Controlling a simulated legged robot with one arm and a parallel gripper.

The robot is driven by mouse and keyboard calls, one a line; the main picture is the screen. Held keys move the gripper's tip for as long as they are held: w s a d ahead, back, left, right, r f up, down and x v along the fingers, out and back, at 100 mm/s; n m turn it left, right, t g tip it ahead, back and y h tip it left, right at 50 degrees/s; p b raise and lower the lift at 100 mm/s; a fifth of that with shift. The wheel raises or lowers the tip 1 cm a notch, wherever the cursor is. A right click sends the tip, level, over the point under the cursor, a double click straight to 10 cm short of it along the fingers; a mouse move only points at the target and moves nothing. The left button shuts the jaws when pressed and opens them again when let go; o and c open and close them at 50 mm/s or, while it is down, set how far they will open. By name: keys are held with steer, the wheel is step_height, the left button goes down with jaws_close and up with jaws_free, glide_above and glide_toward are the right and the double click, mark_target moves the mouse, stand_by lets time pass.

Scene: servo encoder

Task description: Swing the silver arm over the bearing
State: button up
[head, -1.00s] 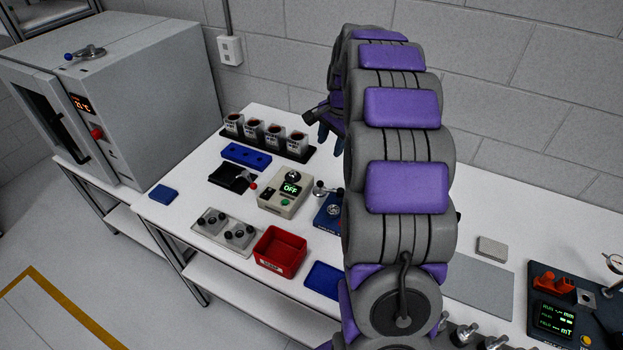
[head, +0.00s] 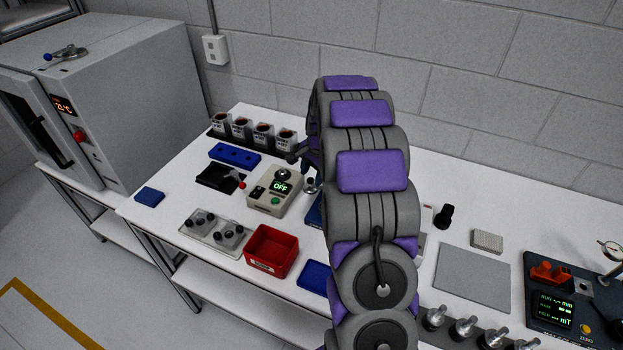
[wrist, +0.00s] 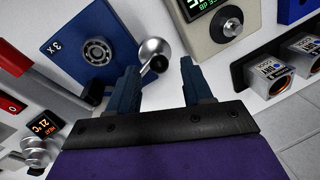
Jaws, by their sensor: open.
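A blue block (wrist: 72,38) marked "3X" carries a round steel bearing (wrist: 97,51) in the wrist view. The silver arm's ball end (wrist: 153,50) stands beside the block, with a dark tip on the side facing me; the bearing's face is uncovered. My gripper (wrist: 160,82) is open, and its two blue fingers lie on either side of the ball in the picture, with nothing visibly held. I cannot tell how far the ball is from the fingers. In the head view, my arm hides most of the block (head: 315,212) and the gripper; the silver ball (head: 311,186) shows at its edge.
A beige control box (head: 281,190) stands close by, its display reading OFF. Labelled cups (head: 263,136) stand in a row behind. A red bin (head: 270,250) and a knobbed plate (head: 215,232) lie in front. A bare grey mat (head: 472,278) is to the right.

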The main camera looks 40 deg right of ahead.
steer(key=shift+w+f, duration=0.15)
steer(key=shift+f, duration=0.6)
steer(key=shift+c, duration=0.2)
jaws_close()
